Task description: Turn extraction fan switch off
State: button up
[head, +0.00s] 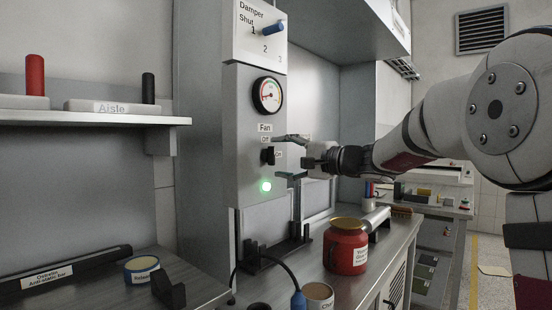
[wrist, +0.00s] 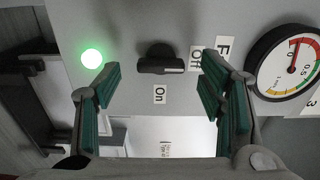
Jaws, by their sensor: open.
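The fan switch (head: 268,156) is a small black knob on the grey panel (head: 244,140), under the "Fan" label. In the wrist view, the switch (wrist: 160,60) shows a black grip with a pale mark on one side. The "Off" label (wrist: 195,59) and the "On" label (wrist: 159,95) are beside it. A green light (head: 266,187) below the switch is lit. My gripper (head: 287,157) is open and faces the panel, with one finger above the switch's height and one below. In the wrist view, the fingers of my gripper (wrist: 159,72) frame the switch; contact is not visible.
A round gauge (head: 268,95) and a damper panel with a blue knob (head: 273,28) are above the switch. A red jar (head: 346,247) and a black stand (head: 272,253) are on the bench below. A shelf (head: 90,118) is at left.

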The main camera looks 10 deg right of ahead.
jog(key=v, duration=0.9)
jog(key=shift+s+a, duration=0.1)
jog(key=s+a+f+n+g+h, duration=0.1)
jog(key=s+a+f+n+g, duration=0.15)
jog(key=s+a+f, duration=0.4)
jog(key=s+a+f+n+g+h, duration=0.1)
jog(key=s+a+f+n+g, duration=0.2)
jog(key=s, duration=0.6)
jog(key=s+a+f+n+g, duration=0.1)
jog(key=s+a+f+g, duration=0.4)
jog(key=s, duration=0.3)
jog(key=s+d+f+n+g+h, duration=0.1)
jog(key=s+d+f+h, duration=0.25)
jog(key=s, duration=0.35)
jog(key=s+d+f+n+g+h, duration=0.1)
jog(key=s+d+f+n+h, duration=0.1)
jog(key=s+f, duration=0.35)
jog(key=s+d+f+n+g+h, duration=0.1)
jog(key=s+d+f+h, duration=0.2)
jog(key=s, duration=0.5)
notch_tip(320, 180, up, 17)
jog(key=t+p, duration=0.3)
jog(key=p, duration=1.2)
jog(key=shift+w, duration=0.4)
